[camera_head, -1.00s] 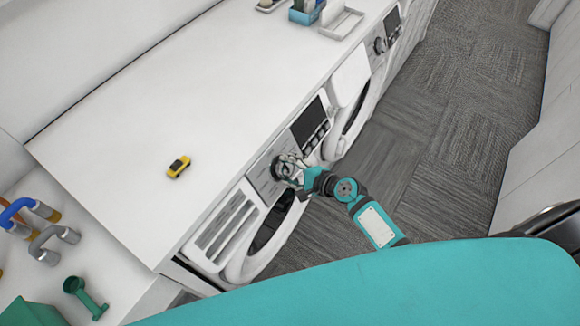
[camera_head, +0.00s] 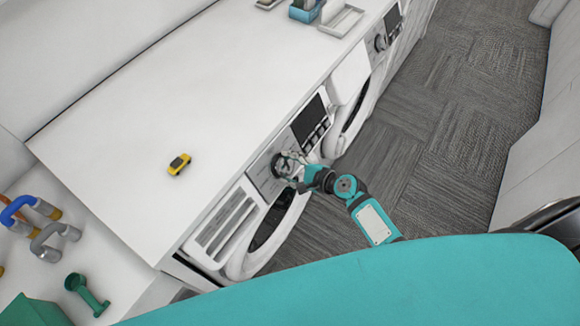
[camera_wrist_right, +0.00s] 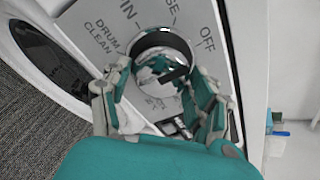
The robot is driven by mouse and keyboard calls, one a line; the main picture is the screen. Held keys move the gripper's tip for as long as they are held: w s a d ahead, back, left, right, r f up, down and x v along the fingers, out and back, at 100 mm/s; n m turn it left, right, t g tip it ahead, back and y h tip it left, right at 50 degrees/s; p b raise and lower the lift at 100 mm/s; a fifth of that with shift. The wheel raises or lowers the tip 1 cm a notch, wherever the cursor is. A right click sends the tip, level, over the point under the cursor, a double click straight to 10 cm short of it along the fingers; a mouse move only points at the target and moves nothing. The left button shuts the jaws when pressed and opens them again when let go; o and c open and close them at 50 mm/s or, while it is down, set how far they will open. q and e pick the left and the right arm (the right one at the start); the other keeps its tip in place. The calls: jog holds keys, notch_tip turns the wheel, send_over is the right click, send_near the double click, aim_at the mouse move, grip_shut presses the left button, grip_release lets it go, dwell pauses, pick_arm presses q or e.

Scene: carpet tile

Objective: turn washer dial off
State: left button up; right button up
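The washer dial (camera_wrist_right: 158,62) is a round chrome knob on a grey panel. In the right wrist view, "OFF" is printed to its upper right and "DRUM CLEAN" to its left. A dark mark shows on the knob's right half. My right gripper (camera_wrist_right: 162,85) has its teal and grey fingers spread on either side of the knob. I cannot tell whether they touch it. In the head view, my right gripper (camera_head: 289,166) is at the dial on the front of the washer (camera_head: 238,262), partly covering it. My left gripper is not in view.
A yellow toy car (camera_head: 179,164) sits on the white countertop (camera_head: 180,110). A second machine (camera_head: 352,110) stands farther along. The carpet floor (camera_head: 440,150) to the right is clear.

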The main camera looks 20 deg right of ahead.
jog(key=o, duration=0.3)
jog(key=v, duration=1.2)
